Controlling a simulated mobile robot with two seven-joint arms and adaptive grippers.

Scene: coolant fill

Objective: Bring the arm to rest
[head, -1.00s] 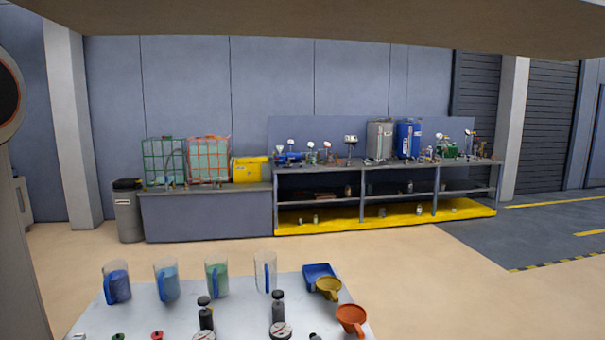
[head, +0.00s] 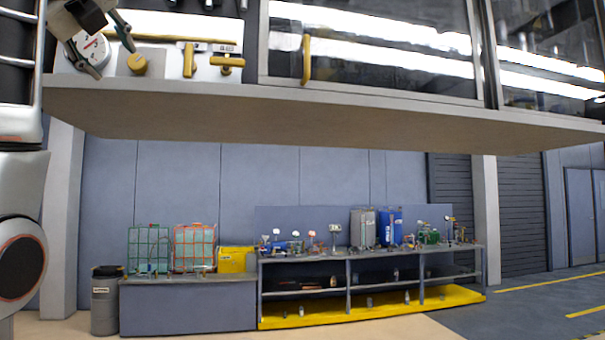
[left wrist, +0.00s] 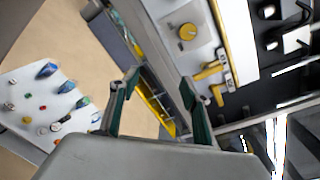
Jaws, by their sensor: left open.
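My left gripper (head: 115,62) is at the upper left of the head view, its two fingers apart and empty. I cannot tell whether the fingers touch the panel. My right gripper is not in view.
Yellow handles (head: 227,62) stick out from the panel. A glass-fronted cabinet (head: 375,45) is to their right, above a long grey ledge (head: 330,118). A workbench (head: 370,253) stands far back.

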